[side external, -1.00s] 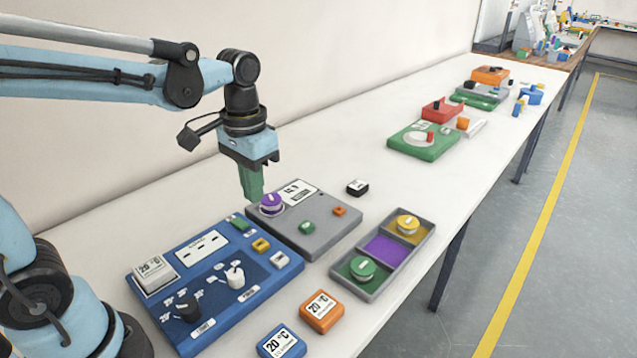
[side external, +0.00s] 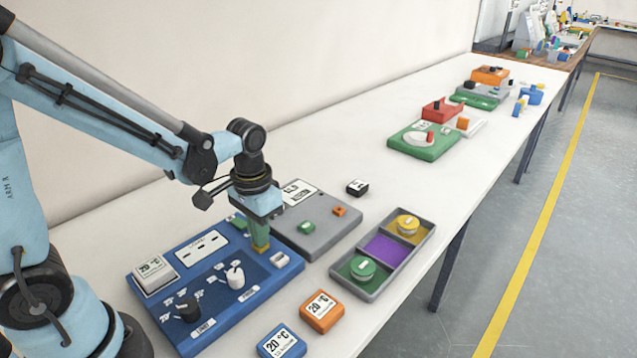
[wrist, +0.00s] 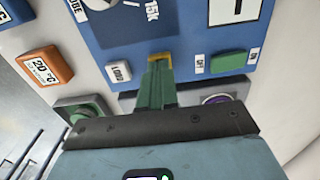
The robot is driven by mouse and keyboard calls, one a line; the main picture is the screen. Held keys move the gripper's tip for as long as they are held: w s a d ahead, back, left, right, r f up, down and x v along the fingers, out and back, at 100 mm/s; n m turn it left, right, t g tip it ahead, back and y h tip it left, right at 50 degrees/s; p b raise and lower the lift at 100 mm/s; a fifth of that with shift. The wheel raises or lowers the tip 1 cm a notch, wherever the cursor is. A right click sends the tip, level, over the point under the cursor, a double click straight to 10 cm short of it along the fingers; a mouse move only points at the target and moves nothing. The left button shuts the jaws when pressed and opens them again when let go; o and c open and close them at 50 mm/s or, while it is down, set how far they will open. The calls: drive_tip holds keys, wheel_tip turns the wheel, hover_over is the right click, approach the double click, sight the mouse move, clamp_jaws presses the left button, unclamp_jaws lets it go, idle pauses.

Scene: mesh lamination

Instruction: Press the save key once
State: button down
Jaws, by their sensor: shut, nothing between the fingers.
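The blue panel (side external: 215,258) lies on the table with a yellow key (side external: 262,251) near its right edge and a white key (side external: 280,259) in front of it. My gripper (side external: 261,246) is shut and points down, its green fingertips right over the yellow key, apparently touching it. In the wrist view the fingertips (wrist: 160,62) cover most of the yellow key (wrist: 158,56). The white key (wrist: 119,72) beside it reads LOAD. No save label is readable; the yellow key's label is hidden. Whether the key is pushed down cannot be told.
The panel also has a green rocker (wrist: 229,62), a black knob (side external: 189,309) and a white knob (side external: 236,277). A grey panel (side external: 328,234) stands close behind. A compartment tray (side external: 334,273), an orange tile (side external: 319,311) and a blue tile (side external: 282,341) lie to the right and front.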

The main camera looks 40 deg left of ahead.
idle(0.3)
drive_tip(key=shift+f, duration=1)
drive_tip(key=shift+w+r, duration=0.1)
wheel_tip(320, 180, up, 14)
drive_tip(key=shift+r, duration=0.25)
idle(0.7)
drive_tip(key=s+f+t, duration=0.1)
drive_tip(key=t, duration=0.1)
drive_tip(key=s+f+t, duration=0.1)
drive_tip(key=t, duration=0.1)
drive_tip(key=s+f+t, duration=0.1)
drive_tip(key=t, duration=0.2)
drive_tip(key=shift+s+d, duration=0.1)
drive_tip(key=shift+s, duration=0.15)
